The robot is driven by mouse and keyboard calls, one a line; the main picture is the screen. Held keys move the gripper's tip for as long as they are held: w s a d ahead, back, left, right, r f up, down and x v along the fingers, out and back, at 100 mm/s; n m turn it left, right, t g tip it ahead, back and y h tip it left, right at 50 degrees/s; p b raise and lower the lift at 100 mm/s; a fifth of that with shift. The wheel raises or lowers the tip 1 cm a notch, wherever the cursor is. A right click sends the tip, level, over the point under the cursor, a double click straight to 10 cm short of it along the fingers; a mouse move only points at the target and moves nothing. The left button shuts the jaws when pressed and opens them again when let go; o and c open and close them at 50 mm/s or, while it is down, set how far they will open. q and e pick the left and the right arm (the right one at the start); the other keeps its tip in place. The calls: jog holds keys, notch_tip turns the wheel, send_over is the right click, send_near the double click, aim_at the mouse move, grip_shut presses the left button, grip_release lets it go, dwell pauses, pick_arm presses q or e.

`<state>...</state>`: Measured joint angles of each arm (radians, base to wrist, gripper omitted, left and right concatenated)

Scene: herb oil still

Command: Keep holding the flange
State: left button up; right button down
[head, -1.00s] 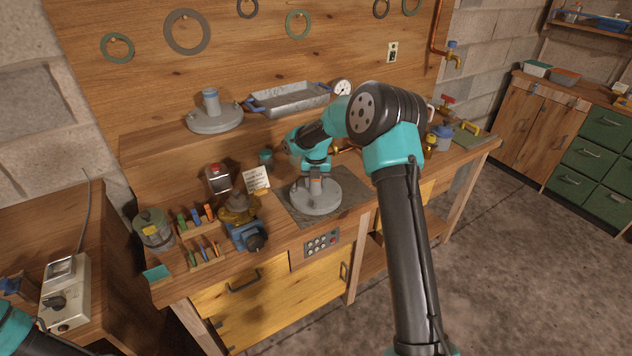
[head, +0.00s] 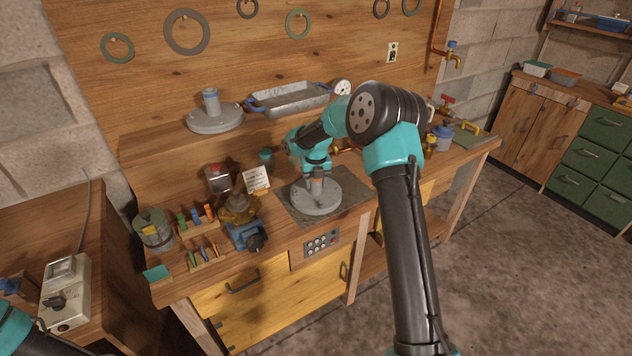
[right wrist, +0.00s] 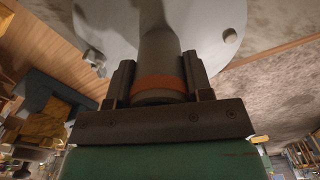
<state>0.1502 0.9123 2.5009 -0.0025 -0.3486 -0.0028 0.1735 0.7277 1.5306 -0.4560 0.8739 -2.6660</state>
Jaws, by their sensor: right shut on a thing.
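The flange (head: 316,198) is a grey round disc with an upright neck, in the middle of the bench over a dark grey mat (head: 350,188). My right gripper (head: 316,183) comes down from above and is shut on the neck. In the right wrist view, the gripper's two dark fingers (right wrist: 157,85) stand on both sides of the grey neck (right wrist: 160,52), which has an orange-brown band. The pale disc (right wrist: 205,25) lies beyond it. I cannot tell whether the disc touches the mat. My left gripper is not in view; only part of my left arm shows at the lower left.
A second grey flange-like piece (head: 214,118) and a metal tray with blue handles (head: 290,98) stand on the back shelf. A blue vise (head: 247,236), a tool rack (head: 203,252) and a lidded canister (head: 153,229) stand left of the mat. A control panel (head: 321,243) is at the bench front.

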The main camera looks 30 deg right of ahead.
jog(key=shift+n, duration=1.1)
jog(key=shift+c, duration=2.3)
grip_release()
jog(key=shift+r, duration=0.1)
notch_tip(320, 180, up, 17)
jog(key=shift+r, duration=0.15)
jog(key=shift+d, duration=0.1)
